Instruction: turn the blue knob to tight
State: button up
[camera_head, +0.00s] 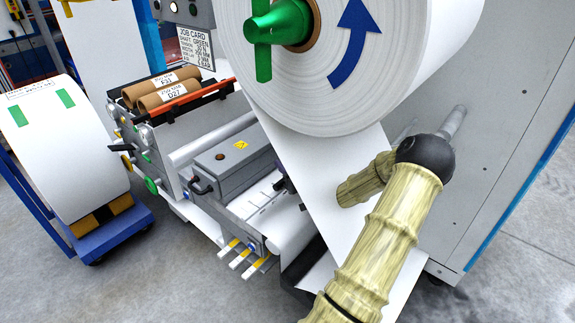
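A small blue round part (253,246), which may be the blue knob, sits at the front end of the grey unit below the grey box. No tight mark or pointer can be read on it. My mottled yellow arm rises from the bottom, bends at a black joint and reaches left to the white web, where its far end is cut off from sight. A small dark shape shows beyond the web's left edge, beside the grey box; I cannot tell whether it is my gripper. No fingertips can be made out.
A big white roll (335,50) with a green shaft end hangs above, its white web (320,170) running down past my arm. A grey box (235,160), brown cores (168,92) and a green knob (151,186) lie left. A grey cabinet (510,120) stands right.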

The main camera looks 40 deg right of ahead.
jog(key=shift+d+m+h, duration=0.1)
jog(key=shift+m+h, duration=0.3)
jog(key=shift+h, duration=0.2)
jog(key=o, duration=1)
jog(key=shift+s+d, duration=0.1)
jog(key=shift+s, duration=0.1)
jog(key=shift+s+a, duration=0.3)
jog(key=shift+s, duration=0.05)
jog(key=v, duration=1.1)
jog(key=shift+s+d+r, duration=0.15)
jog(key=shift+d, duration=0.05)
